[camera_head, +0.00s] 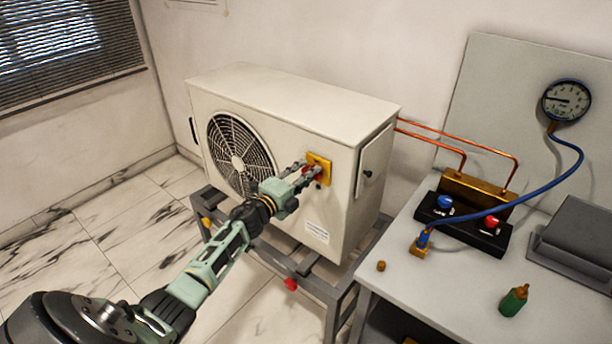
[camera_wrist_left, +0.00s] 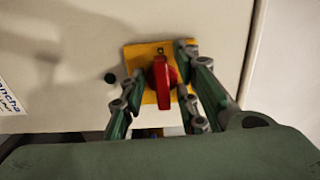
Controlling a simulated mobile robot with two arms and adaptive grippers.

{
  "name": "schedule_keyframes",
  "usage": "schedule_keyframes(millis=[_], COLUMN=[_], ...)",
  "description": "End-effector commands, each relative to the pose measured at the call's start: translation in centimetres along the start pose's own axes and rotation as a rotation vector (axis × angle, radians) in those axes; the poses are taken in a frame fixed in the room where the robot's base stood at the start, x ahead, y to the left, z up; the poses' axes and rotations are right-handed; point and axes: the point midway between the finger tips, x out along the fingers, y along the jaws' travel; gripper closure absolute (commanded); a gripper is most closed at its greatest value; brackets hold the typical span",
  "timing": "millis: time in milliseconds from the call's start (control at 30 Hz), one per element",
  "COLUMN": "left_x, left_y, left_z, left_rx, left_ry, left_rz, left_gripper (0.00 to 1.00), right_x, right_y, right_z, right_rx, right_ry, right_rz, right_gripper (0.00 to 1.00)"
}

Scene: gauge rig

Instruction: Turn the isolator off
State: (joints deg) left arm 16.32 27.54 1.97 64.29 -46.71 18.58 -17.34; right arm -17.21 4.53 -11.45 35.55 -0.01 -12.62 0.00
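The isolator is a red rotary handle (camera_wrist_left: 161,83) on a yellow plate (camera_head: 321,162), fixed to the front of the beige outdoor unit (camera_head: 290,110). In the left wrist view the handle stands roughly upright on the picture, with a small mark above it on the plate (camera_wrist_left: 146,52). My left gripper (camera_head: 304,169) is at the isolator, with its fingers on either side of the handle. In the left wrist view the gripper (camera_wrist_left: 163,78) is open, with visible gaps between fingers and handle. In the head view the fingers partly hide the handle. My right gripper is not in view.
To the right, a table (camera_head: 440,290) holds a manifold with a blue knob (camera_head: 445,202) and a red knob (camera_head: 491,223), a green bottle (camera_head: 514,300) and a blue hose leading to a gauge (camera_head: 566,100).

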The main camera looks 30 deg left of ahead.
Motion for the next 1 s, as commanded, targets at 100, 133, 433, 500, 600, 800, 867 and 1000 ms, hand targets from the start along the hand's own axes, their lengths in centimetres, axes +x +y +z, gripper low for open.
schedule_keyframes(millis=[100, 133, 433, 500, 600, 800, 867, 1000], left_x=[0.0, 0.0, -0.9, -1.7, -3.4, -7.1, -8.1, -10.2], left_y=[-0.1, -0.1, 0.0, 0.1, 0.1, 0.1, 0.1, 0.1], left_z=[0.0, 0.0, 0.0, 0.0, 0.0, 0.0, 0.0, 0.0], left_rx=[0.001, 0.002, 0.004, 0.004, 0.005, 0.004, 0.003, 0.002], left_ry=[0.000, 0.001, 0.000, 0.000, 0.001, 0.001, 0.001, 0.001], left_rz=[-0.001, -0.001, 0.000, 0.001, 0.002, 0.002, 0.001, 0.001], left_gripper=[0.69, 0.69, 0.69, 0.69, 0.69, 0.69, 0.69, 0.69], right_x=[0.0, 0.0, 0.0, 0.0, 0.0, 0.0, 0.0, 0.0], right_y=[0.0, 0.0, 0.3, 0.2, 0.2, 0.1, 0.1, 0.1], right_z=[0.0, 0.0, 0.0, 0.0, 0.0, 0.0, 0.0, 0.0], right_rx=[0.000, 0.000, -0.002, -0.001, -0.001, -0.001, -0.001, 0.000], right_ry=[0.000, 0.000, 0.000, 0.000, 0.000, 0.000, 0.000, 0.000], right_rz=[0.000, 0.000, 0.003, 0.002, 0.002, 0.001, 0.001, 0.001], right_gripper=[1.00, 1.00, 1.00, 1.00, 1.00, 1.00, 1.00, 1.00])
